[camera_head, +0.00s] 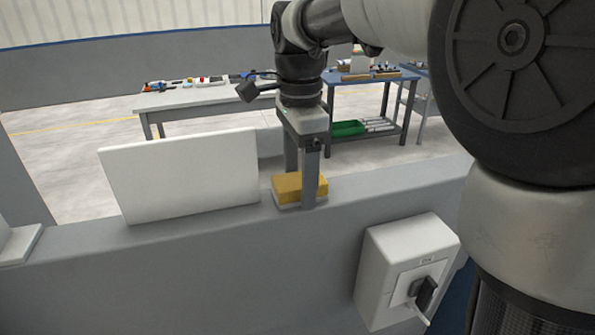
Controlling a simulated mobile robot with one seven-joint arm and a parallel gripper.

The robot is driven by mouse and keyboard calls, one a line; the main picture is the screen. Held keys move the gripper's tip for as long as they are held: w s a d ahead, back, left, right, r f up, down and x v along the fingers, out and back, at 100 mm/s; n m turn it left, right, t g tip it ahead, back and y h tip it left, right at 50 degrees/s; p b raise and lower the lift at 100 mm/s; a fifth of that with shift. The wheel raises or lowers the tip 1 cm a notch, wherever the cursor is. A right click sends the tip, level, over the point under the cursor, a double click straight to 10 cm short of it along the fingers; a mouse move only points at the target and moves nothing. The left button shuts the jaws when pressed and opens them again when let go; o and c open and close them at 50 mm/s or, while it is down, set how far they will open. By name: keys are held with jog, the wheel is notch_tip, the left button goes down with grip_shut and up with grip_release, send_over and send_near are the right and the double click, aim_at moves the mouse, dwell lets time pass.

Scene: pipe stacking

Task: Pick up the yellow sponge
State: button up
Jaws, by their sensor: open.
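The yellow sponge (287,187) lies on a grey ledge (190,245), with a pale layer at its bottom. My gripper (299,192) points straight down at the sponge from above. Its jaws are open, and the two grey fingers reach down to the sponge's height. One finger stands in front of the sponge and hides part of its right side. The other finger goes down behind the sponge, so its tip is hidden. I cannot tell whether either finger touches the sponge.
A white panel (180,175) stands upright on the ledge left of the sponge. A white switch box (405,270) with a dark handle is on the ledge's near face. Tables with tools (205,95) and a blue workbench (372,78) stand beyond.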

aim_at(300, 180)
jog(key=shift+f, duration=0.3)
jog(key=c, duration=1.1)
notch_tip(300, 180, up, 10)
jog(key=shift+r+p, duration=0.1)
jog(key=shift+p, duration=0.4)
jog(key=o, duration=0.5)
jog(key=shift+c, duration=0.2)
jog(key=c, duration=0.4)
